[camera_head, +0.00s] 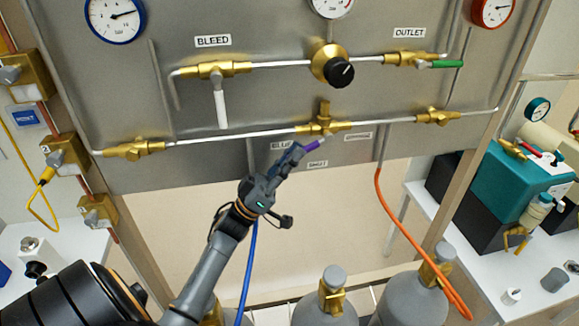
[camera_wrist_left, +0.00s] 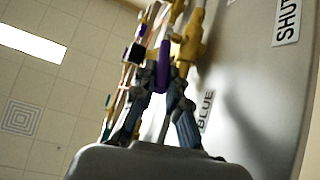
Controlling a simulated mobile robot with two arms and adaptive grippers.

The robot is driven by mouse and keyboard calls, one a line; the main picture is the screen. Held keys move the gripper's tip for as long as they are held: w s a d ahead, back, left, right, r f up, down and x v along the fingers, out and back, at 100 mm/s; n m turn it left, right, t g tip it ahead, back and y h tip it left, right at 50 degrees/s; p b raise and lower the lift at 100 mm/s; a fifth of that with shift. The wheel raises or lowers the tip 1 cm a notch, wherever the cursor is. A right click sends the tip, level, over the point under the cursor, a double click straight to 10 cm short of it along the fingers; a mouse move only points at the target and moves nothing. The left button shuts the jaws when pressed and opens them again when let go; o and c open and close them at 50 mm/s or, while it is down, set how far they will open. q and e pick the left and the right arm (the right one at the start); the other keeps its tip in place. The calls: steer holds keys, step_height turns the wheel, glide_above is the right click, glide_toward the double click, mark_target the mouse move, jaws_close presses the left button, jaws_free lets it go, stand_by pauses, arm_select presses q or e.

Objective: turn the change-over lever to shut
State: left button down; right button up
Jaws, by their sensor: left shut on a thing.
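The change-over valve (camera_head: 323,122) is a brass fitting on the lower pipe of the grey panel. Its purple lever (camera_head: 313,145) runs from the valve down and to the left in the head view, above the SHUT label (camera_head: 317,163) and right of the BLUE label (camera_head: 280,146). My left gripper (camera_head: 302,150) is shut on the lever. In the left wrist view the purple lever (camera_wrist_left: 163,66) stands between the two fingertips, with the BLUE label (camera_wrist_left: 206,110) beside them and the SHUT label (camera_wrist_left: 287,20) at upper right. The fingers partly hide the lever's end. My right gripper is not in view.
A white bleed lever (camera_head: 220,108) hangs at upper left, and a green outlet lever (camera_head: 447,64) points right. A black regulator knob (camera_head: 340,72) sits above the valve. A blue hose (camera_head: 247,272) and an orange hose (camera_head: 388,210) hang below, near gas cylinders (camera_head: 325,305).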

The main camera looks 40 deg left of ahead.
arm_select(q)
steer(key=shift+f, duration=0.1)
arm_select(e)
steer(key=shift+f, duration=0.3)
arm_select(q)
steer(key=c, duration=1.6)
jaws_free()
steer(key=shift+c, duration=0.2)
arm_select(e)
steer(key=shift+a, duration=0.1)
arm_select(q)
steer(key=s+a+f, duration=0.4)
steer(key=s+a, duration=0.4)
steer(key=s, duration=0.4)
steer(key=shift+s+a, duration=0.25)
steer(key=shift+s, duration=0.05)
